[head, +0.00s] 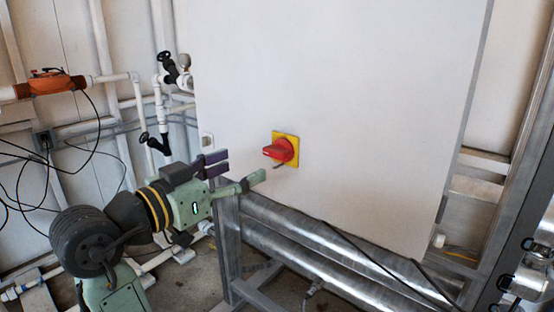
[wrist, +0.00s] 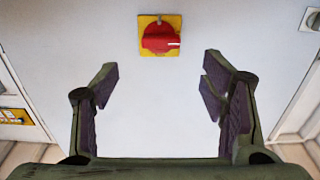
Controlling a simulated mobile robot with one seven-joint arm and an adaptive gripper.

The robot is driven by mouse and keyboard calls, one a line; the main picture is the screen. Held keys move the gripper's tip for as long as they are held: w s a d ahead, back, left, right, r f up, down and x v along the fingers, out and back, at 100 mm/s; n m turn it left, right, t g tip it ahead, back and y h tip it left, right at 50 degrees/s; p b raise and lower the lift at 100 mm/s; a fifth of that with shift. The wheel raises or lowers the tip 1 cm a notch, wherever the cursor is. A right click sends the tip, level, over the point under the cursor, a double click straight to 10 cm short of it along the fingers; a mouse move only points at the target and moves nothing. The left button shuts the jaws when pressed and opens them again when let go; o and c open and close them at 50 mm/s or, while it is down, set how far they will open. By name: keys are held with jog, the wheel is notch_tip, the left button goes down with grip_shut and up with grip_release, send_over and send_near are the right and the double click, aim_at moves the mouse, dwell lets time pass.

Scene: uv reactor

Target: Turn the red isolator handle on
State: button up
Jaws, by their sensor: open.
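The red isolator handle (head: 280,150) is a rotary knob on a square yellow plate (head: 291,138), fixed to the front of a white cabinet. In the wrist view the red handle (wrist: 161,39) sits at top centre on its yellow plate (wrist: 147,20), with a white mark at its right side, so its grip looks roughly level. My gripper (head: 243,172) is open and empty, to the left of the handle and apart from it. In the wrist view the two fingers of my gripper (wrist: 160,82) are spread wide, below the handle in the picture.
The white cabinet (head: 340,80) has a bare flat face around the handle. Shiny metal pipes (head: 320,240) on a grey frame run below it. White pipes with black valves (head: 165,100) and loose black cables stand at left. A grey metal upright (head: 520,170) stands at right.

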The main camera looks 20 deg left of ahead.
aim_at(272, 153)
jog(key=p+x, duration=0.1)
jog(key=x, duration=0.8)
jog(key=shift+w+p, duration=0.35)
jog(key=shift+w, duration=0.05)
jog(key=shift+c, duration=0.5)
jog(key=c, duration=1)
